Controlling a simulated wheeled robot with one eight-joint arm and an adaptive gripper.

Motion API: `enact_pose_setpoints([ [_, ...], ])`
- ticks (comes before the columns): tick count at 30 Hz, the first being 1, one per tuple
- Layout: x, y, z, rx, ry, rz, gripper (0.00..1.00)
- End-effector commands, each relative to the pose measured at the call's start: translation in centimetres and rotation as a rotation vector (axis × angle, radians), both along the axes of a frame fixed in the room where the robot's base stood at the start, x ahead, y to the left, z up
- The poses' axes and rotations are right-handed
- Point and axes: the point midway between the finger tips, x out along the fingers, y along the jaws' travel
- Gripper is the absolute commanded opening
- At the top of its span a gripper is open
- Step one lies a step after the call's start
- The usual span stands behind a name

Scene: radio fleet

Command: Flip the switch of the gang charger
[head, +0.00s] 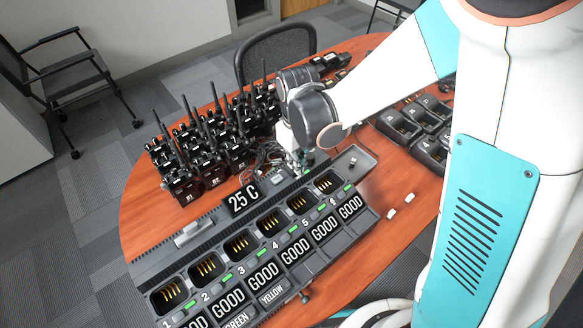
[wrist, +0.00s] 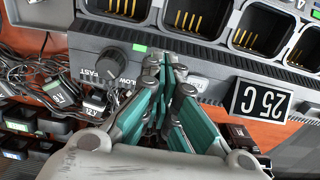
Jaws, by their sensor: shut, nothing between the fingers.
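The gang charger (head: 222,228) is a long dark grey unit with a row of numbered, empty bays and GOOD labels. It also shows along the top of the wrist view (wrist: 225,58). My gripper (wrist: 166,64) is shut and empty, its teal-lined fingers together at the charger's edge strip between a round knob (wrist: 114,65) marked SLOW and FAST and the 25 C display (wrist: 262,101). In the head view my gripper (head: 304,166) is partly covered by my wrist. A partly covered label plate (wrist: 200,85) lies just right of the fingertips. I cannot make out the switch or tell whether the fingers touch it.
Several black radios with upright antennas (head: 208,150) stand left of my gripper. Tangled cables with tags (wrist: 55,85) lie close by.

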Motion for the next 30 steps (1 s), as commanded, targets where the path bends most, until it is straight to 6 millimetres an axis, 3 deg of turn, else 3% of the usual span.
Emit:
enact_pose_setpoints([
  [30, 0.0, 0.0, -1.4, 0.000, 0.000, 0.000, 0.00],
])
